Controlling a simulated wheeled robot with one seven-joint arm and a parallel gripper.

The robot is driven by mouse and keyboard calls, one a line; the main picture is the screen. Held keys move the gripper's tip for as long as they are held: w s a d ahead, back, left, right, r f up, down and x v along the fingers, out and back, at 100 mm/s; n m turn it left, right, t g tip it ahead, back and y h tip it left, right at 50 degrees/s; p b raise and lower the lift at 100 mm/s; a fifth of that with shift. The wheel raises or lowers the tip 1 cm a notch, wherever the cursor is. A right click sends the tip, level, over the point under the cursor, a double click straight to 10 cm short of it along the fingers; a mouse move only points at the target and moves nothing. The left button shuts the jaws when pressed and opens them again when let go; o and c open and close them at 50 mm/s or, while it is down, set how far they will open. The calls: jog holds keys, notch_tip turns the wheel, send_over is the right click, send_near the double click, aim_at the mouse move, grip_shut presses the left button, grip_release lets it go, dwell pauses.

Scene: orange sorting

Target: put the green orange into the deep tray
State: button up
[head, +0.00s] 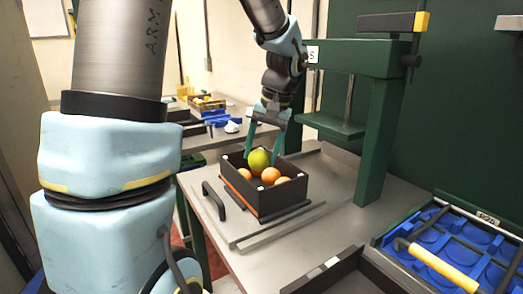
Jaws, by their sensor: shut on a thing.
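The green orange (259,161) is yellow-green and shows at the top of a dark, high-walled box (262,203) on the grey table. My gripper (261,156) reaches down from above, with its teal fingers on either side of the green orange, shut on it. Several orange-coloured oranges (270,175) lie in the box close around and below it. I cannot tell whether the green orange touches them. The box floor is hidden. A blue tray (460,248) with round hollows and a yellow handle stands at the lower right.
A green press frame (378,130) stands right behind the box. A black handle (214,202) rises at the left of the box's base plate. A dark open tray (340,275) lies at the front edge. Bare table (325,232) shows between them. Another bench with trays stands behind.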

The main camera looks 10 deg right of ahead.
jog(key=b+x, duration=0.1)
jog(key=x, duration=0.1)
jog(key=d+b+x, duration=0.1)
jog(key=b+x, duration=0.1)
jog(key=x, duration=0.1)
jog(key=b+x, duration=0.2)
jog(key=x, duration=0.1)
jog(key=shift+s+d+f, duration=0.25)
jog(key=shift+s+d, duration=0.1)
jog(key=shift+d, duration=0.05)
jog(key=o, duration=1.5)
jog(key=shift+w+a+r+p+v, duration=0.15)
jog(key=shift+a+p+v, duration=0.2)
jog(key=shift+p+v, duration=1)
jog(key=shift+w+a+r+p+v, duration=0.1)
jog(key=shift+a+p+v, duration=0.2)
jog(key=shift+p+v, duration=1.05)
jog(key=shift+w+a+p+v, duration=0.15)
jog(key=shift+a+p+v, duration=0.2)
jog(key=shift+p+v, duration=1)
jog(key=shift+d+r+b, duration=0.1)
jog(key=shift+r+b, duration=0.25)
jog(key=shift+b, duration=0.1)
jog(key=shift+s, duration=0.1)
